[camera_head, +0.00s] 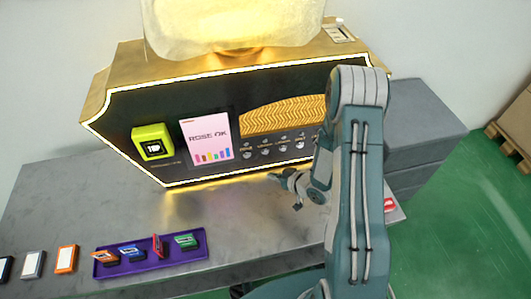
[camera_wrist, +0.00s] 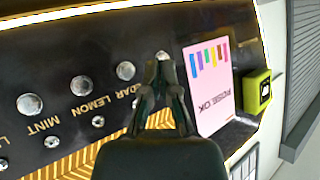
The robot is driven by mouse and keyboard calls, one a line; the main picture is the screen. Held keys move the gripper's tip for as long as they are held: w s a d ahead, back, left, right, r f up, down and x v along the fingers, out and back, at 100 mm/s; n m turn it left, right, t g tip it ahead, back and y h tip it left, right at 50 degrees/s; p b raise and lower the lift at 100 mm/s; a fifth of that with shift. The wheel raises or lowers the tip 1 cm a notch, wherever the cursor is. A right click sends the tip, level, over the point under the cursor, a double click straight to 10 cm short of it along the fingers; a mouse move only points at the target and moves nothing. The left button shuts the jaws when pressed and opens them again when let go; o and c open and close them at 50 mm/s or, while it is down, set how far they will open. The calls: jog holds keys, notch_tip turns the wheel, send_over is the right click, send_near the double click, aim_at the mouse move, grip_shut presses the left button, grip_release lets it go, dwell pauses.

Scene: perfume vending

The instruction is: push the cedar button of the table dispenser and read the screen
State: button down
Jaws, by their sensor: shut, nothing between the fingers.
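The table dispenser (camera_head: 110,125) stands at the back of the counter, with a row of round silver buttons on its dark front. In the wrist view, which is upside down, the cedar button (camera_wrist: 125,71) sits just left of my fingertips, its label partly covered. The lemon button (camera_wrist: 80,85) and mint button (camera_wrist: 30,103) are further left. My gripper (camera_wrist: 160,66) is shut and empty, its tips over another button beside cedar; I cannot tell if they touch it. The gripper also shows in the head view (camera_head: 277,178). The pink screen (camera_head: 207,138) reads "ROSE OK" above coloured bars.
A yellow box (camera_head: 153,143) with a dark display is mounted left of the screen. A purple tray (camera_head: 150,262) holds several coloured cartridges near the counter's front. More cartridges lie left of it. My arm hides the dispenser's right part. The counter between tray and dispenser is clear.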

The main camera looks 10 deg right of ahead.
send_near(260, 154)
jog(key=shift+s+a+f+x, duration=0.1)
jog(key=shift+s+x, duration=0.05)
jog(key=shift+x, duration=0.7)
jog(key=shift+s+a+f+x, duration=0.1)
jog(key=shift+s+f+x, duration=0.05)
jog(key=shift+x, duration=0.7)
jog(key=shift+s+a+f+x, duration=0.1)
jog(key=shift+s+x, duration=0.05)
jog(key=shift+x, duration=0.7)
jog(key=shift+w+r, duration=0.1)
jog(key=shift+w, duration=0.3)
jog(key=shift+w, duration=0.45)
jog(key=shift+s, duration=0.9)
jog(key=s, duration=0.5)
